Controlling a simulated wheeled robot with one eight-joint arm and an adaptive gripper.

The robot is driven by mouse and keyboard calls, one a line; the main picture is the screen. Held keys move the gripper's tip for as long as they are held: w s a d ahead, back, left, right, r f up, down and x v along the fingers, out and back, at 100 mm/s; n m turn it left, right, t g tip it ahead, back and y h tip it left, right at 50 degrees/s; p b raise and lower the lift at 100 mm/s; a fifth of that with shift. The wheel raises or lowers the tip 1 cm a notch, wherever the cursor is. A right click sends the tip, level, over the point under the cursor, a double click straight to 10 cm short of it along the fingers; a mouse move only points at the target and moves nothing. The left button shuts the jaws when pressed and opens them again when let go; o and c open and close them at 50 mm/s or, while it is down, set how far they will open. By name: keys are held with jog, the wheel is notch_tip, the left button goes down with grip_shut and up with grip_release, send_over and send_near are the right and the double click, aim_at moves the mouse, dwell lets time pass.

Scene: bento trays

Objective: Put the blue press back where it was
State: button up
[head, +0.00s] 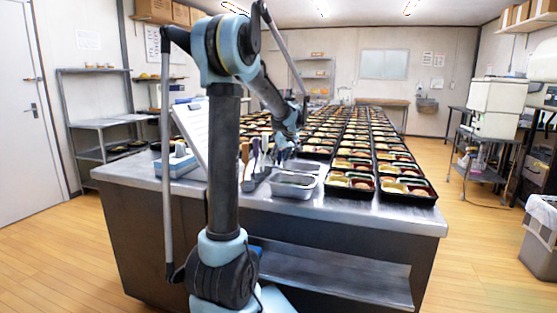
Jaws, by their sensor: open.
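My gripper (284,153) is open, low above the worktop, just behind the steel pans and beside the utensil holder. Its fingertips are small and partly merge with the things behind. A utensil holder (252,184) stands on the worktop with several upright handles, one wooden (244,152) and one dark bluish (256,147). I cannot tell which of these, if any, is the blue press. I see nothing clearly held in the gripper.
Steel pans (292,191) sit at the worktop's front edge. Rows of filled bento trays (407,199) cover the worktop to the right and back. A white sheet or board (191,130) stands behind my arm. The worktop's front right corner (425,222) is bare.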

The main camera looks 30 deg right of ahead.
jog(key=shift+r, duration=0.1)
jog(key=v, duration=1.2)
